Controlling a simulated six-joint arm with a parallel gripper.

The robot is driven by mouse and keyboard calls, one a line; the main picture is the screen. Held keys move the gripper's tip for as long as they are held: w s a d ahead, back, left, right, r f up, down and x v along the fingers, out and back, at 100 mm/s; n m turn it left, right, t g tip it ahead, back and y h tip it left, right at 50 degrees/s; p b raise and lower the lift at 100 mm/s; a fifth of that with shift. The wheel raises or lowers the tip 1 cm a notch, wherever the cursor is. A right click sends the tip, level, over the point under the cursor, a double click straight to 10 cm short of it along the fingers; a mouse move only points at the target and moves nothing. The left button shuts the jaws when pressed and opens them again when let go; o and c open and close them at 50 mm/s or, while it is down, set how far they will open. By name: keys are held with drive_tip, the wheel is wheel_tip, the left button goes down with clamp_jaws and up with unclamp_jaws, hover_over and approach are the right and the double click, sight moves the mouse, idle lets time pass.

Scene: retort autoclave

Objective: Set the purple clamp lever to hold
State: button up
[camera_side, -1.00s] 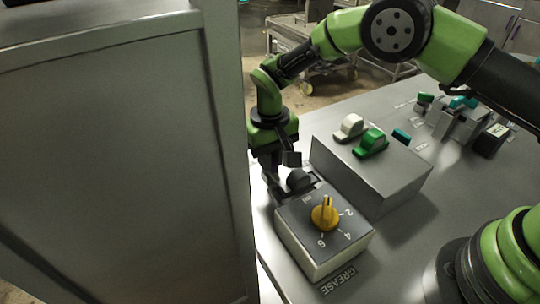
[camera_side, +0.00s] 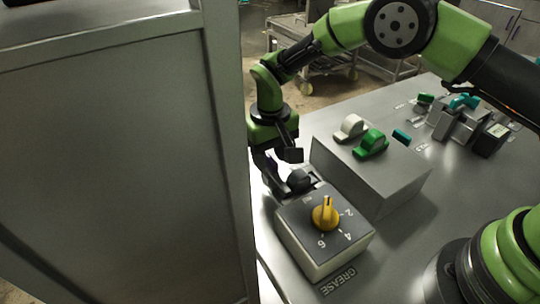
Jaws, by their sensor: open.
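No purple lever shows in this view. My gripper (camera_side: 279,168) points down at the left rear of the bench, with its fingers apart. It is just behind a dark grey rounded knob or lever (camera_side: 300,180), which sits behind the box with a yellow dial. One finger hangs above and behind this dark part, and the other is to its left. I cannot tell whether either finger touches it. The tall grey cabinet hides the area left of my gripper.
The dial box (camera_side: 308,242) has a yellow knob (camera_side: 325,214). A larger grey box (camera_side: 390,188) carries a white lever (camera_side: 350,128) and a green lever (camera_side: 371,143). Teal-handled devices (camera_side: 463,102) stand at the back right. The tall cabinet (camera_side: 120,150) blocks the left.

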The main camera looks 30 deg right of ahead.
wheel_tip(320, 180, up, 9)
drive_tip(key=shift+f, duration=0.15)
drive_tip(key=shift+r, duration=0.25)
wheel_tip(320, 180, up, 8)
drive_tip(key=t, duration=0.1)
hover_over(271, 158)
drive_tip(key=s+d, duration=0.2)
drive_tip(key=d, duration=0.1)
drive_tip(key=s+d+r+m+t+y, duration=0.2)
drive_tip(key=s+d+r, duration=0.2)
drive_tip(key=s+r, duration=0.3)
drive_tip(key=s+d+r+m+t, duration=0.1)
drive_tip(key=s+d+t, duration=0.1)
drive_tip(key=s, duration=0.6)
drive_tip(key=s+d+r+m+t, duration=0.1)
drive_tip(key=s+d+t, duration=0.1)
drive_tip(key=s, duration=0.6)
drive_tip(key=shift+d, duration=0.4)
